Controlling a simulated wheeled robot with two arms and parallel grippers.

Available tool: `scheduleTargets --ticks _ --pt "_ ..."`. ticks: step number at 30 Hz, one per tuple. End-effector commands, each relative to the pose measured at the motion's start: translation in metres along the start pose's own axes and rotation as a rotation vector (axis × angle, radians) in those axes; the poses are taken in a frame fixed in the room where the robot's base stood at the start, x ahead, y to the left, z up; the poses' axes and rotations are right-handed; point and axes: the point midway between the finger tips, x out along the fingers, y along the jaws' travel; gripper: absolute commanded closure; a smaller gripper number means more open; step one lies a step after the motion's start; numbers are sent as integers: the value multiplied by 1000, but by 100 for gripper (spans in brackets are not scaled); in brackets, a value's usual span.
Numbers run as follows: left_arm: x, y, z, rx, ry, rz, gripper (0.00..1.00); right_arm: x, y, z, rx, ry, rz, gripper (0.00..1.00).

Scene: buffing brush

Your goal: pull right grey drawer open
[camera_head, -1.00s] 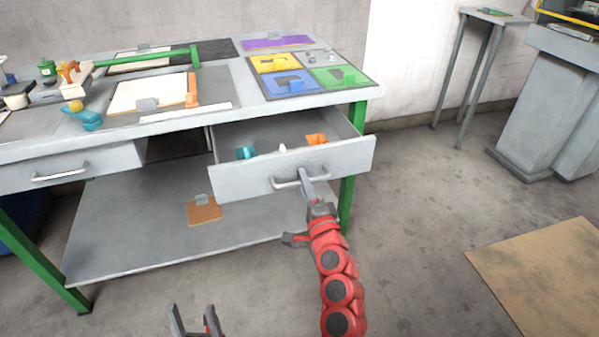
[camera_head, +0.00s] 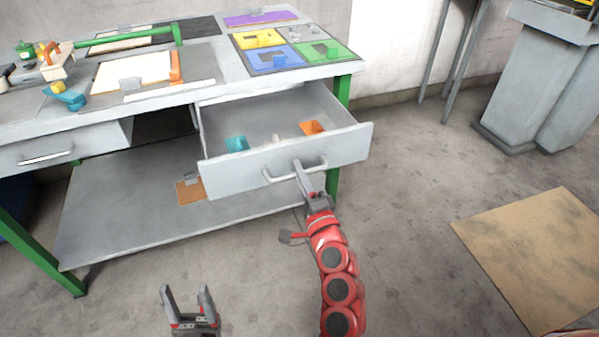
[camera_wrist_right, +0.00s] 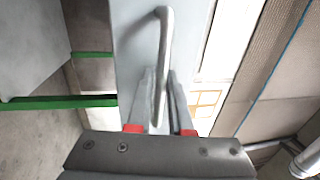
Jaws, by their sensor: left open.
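The right grey drawer (camera_head: 325,147) stands pulled out of the workbench, its inside visible in the head view. It holds a teal piece (camera_head: 236,144), an orange piece (camera_head: 312,127) and a small whitish piece. Its front also shows in the right wrist view (camera_wrist_right: 135,50). My right gripper (camera_head: 300,171) is shut on the drawer's bar handle (camera_head: 281,176); in the wrist view the handle (camera_wrist_right: 165,45) runs between the two fingers. My left gripper (camera_head: 187,292) is open and empty, low in front of the bench, away from the drawers.
The workbench top (camera_head: 205,78) carries coloured plates, boards and tools. A lower shelf (camera_head: 130,225) holds an orange-brown board (camera_head: 189,191). A cardboard sheet (camera_head: 530,250) lies on the floor at right. The floor around my right arm is clear.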

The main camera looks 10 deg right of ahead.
Motion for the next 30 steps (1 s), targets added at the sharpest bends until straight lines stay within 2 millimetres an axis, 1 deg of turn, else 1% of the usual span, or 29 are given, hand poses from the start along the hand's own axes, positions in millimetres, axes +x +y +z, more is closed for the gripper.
scheduleTargets --ticks 1,3,4,12,16,20,27,29,30 --pt "0 0 0 0 0 0 38 0 0 0 0 0 0 71" --pt "0 0 0 0 0 0 38 0 0 0 0 0 0 58" --pt "0 0 0 0 0 0 38 0 0 0 0 1 0 55" --pt "0 0 0 0 0 0 38 0 0 -1 0 2 -1 55" --pt "0 0 0 0 0 0 38 -8 1 0 1 2 1 55" --pt "0 0 0 0 0 0 38 -29 1 0 0 2 2 55" --pt "-1 0 0 0 0 0 38 -80 1 -1 -1 3 1 55" --pt "-1 0 0 0 0 0 38 -91 2 0 -1 2 3 55" --pt "2 0 0 0 0 0 38 -97 1 0 -1 1 5 55"
